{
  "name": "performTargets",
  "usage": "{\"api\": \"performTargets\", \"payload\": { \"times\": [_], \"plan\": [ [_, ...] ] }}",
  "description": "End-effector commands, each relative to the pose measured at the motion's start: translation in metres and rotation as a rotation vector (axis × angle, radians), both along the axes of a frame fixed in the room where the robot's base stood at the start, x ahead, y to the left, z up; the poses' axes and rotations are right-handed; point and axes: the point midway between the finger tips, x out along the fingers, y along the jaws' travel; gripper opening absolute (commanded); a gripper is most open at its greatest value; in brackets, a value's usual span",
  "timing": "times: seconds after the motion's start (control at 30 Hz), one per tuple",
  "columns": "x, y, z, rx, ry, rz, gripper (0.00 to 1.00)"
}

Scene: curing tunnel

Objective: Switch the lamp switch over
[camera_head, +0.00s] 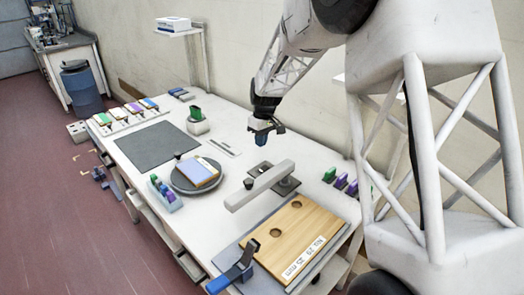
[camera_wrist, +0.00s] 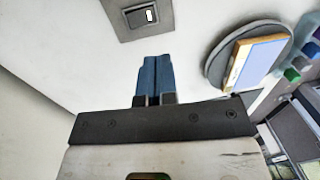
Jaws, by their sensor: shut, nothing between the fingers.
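The lamp switch (camera_wrist: 138,15), a dark rocker with a pale insert on a grey plate, is at the top of the wrist view, on the white table. In the head view what looks like the same switch (camera_head: 259,168) lies just behind a pale grey bar, small and partly hidden. I cannot tell which way its rocker is tipped. My gripper (camera_head: 262,140) is shut and empty, above the table and apart from the switch. Its blue fingertips (camera_wrist: 155,62) sit together just below the switch plate in the wrist view.
The pale bar (camera_head: 262,186) stands raised beside the switch. A wooden board (camera_head: 290,235) lies in front. A round turntable (camera_head: 179,181) bears a yellow and blue block, with a small caddy (camera_head: 163,195) beside it. A dark mat (camera_head: 150,144) lies to the left. Several coloured pieces (camera_head: 341,182) stand at right.

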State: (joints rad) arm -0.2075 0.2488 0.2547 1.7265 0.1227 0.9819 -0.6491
Motion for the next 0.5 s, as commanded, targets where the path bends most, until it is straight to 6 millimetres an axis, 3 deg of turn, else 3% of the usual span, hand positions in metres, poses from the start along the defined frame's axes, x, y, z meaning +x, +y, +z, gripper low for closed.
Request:
{"api": "performTargets", "payload": {
  "times": [0.2,0.5],
  "plan": [
    [-0.002,0.002,0.023,0.000,0.000,0.001,0.00],
    [-0.003,0.003,0.030,0.000,0.000,0.000,0.00]
  ]
}}
